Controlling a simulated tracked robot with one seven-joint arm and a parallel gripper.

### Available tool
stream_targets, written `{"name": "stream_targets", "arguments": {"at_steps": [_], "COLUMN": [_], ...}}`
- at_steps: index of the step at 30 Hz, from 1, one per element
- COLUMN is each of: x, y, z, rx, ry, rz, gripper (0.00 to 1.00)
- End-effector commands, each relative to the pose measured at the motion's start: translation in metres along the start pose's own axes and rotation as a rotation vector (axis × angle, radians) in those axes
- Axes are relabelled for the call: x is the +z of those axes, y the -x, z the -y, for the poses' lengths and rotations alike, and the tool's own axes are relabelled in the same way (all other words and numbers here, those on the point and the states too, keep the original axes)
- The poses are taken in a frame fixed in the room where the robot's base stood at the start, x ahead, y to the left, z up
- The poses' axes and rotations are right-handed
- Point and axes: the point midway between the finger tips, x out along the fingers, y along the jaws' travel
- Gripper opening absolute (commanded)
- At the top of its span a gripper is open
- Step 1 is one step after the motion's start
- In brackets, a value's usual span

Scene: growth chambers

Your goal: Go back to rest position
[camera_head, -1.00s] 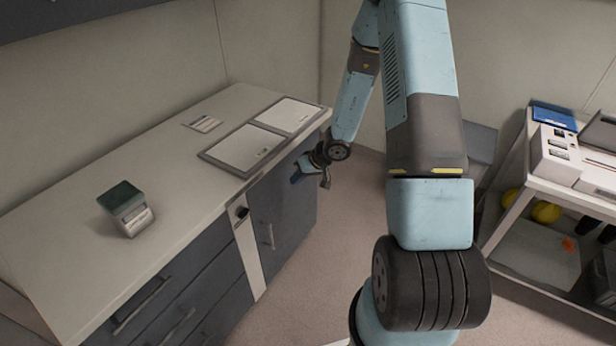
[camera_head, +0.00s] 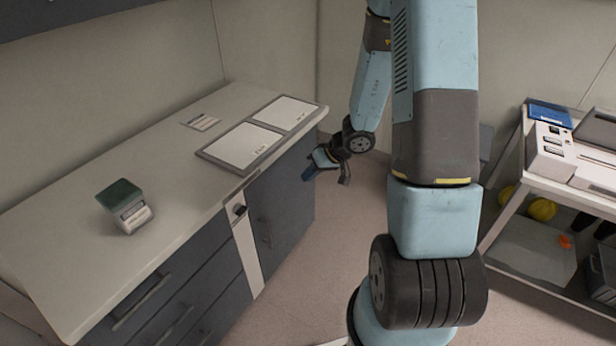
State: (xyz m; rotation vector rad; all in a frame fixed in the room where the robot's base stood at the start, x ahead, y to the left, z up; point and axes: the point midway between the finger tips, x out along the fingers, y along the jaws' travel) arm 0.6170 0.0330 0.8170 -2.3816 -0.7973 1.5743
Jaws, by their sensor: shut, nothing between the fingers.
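My gripper (camera_head: 308,174) hangs at the end of my light-blue arm, just off the right end of the counter cabinet. It sits below the countertop level, beside the dark cabinet door (camera_head: 284,195). It is small in view; it is shut and holds nothing. A gap of floor shows around its right side.
The counter (camera_head: 60,215) on the left bears a small green-topped device (camera_head: 125,205), a label card (camera_head: 200,122) and two white panels in a grey frame (camera_head: 243,146). On the right, a white cart (camera_head: 505,215) carries a boxy instrument (camera_head: 553,155).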

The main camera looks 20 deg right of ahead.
Motion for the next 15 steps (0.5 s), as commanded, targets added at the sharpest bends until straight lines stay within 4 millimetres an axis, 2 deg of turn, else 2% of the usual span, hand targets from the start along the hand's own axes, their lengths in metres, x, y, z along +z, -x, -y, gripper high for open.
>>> {"name": "stream_targets", "arguments": {"at_steps": [11, 15], "x": [0.0, -0.011], "y": [0.01, 0.026], "z": [0.007, 0.021], "rx": [-0.002, -0.012], "ry": [0.002, 0.014], "rz": [-0.002, -0.01], "gripper": [0.0, 0.0]}}
